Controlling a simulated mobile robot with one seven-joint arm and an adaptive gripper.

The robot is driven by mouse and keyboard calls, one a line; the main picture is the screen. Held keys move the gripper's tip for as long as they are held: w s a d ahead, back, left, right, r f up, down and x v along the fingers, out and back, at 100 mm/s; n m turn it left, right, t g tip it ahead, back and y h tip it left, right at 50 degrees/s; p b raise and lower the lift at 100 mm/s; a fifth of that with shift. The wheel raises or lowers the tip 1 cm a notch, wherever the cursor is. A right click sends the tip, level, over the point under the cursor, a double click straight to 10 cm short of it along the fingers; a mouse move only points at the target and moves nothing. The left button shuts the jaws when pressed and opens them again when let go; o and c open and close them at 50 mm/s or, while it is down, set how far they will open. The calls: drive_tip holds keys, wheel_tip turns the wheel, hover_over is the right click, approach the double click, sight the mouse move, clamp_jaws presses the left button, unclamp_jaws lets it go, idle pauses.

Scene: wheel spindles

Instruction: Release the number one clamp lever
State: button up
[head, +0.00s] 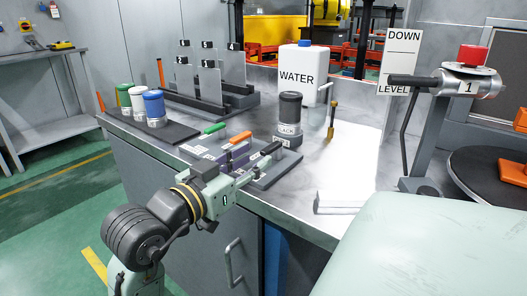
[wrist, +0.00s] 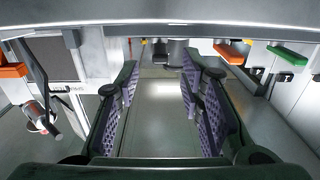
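The number one clamp (head: 468,84) is at the right of the head view: a silver cylinder marked 1 with a red knob on top, on a grey post. Its black-gripped lever (head: 412,81) points left, roughly level, beside the LEVEL mark. A clamp-like part with red on it (wrist: 38,118) shows at the left of the wrist view; I cannot tell for sure that it is the same clamp. My gripper (head: 264,168) is over the bench front, well left of and lower than the lever. In the wrist view my gripper (wrist: 162,100) is open, with nothing between its purple-padded fingers.
A sign (head: 399,62) reads DOWN above LEVEL. A white WATER jug (head: 297,78), a black-lidded jar (head: 289,108) and a tool rack with coloured handles (head: 241,137) stand on the bench. A thin dark rod (head: 408,130) stands left of the post. Bare bench (head: 352,160) lies between.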

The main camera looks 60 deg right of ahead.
drive_tip(key=a, duration=0.6)
drive_tip(key=shift+w+a, duration=0.15)
drive_tip(key=shift+w, duration=0.05)
